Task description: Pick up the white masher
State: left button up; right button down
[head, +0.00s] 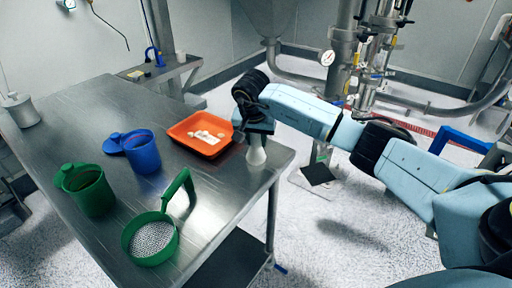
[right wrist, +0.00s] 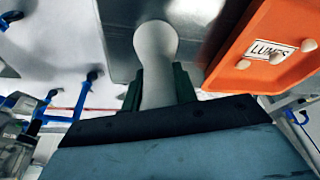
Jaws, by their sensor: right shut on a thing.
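The white masher (head: 256,156) is upright at the right end of the metal table (head: 110,115). My right gripper (head: 255,138) is above it and shut on its upper part. In the right wrist view the masher (right wrist: 155,45) runs between the dark green fingers of my right gripper (right wrist: 157,88), with its rounded end beyond them. I cannot tell whether its lower end touches the table. My left gripper is not in view.
An orange tray (head: 181,135) with a label and pale lumps stands just left of my right gripper. A green sieve (head: 128,240), green cup (head: 92,195) and blue cup (head: 145,158) stand further left. The table's right edge is close to the masher.

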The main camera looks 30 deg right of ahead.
notch_tip(320, 180, up, 10)
jog(key=shift+r, duration=0.1)
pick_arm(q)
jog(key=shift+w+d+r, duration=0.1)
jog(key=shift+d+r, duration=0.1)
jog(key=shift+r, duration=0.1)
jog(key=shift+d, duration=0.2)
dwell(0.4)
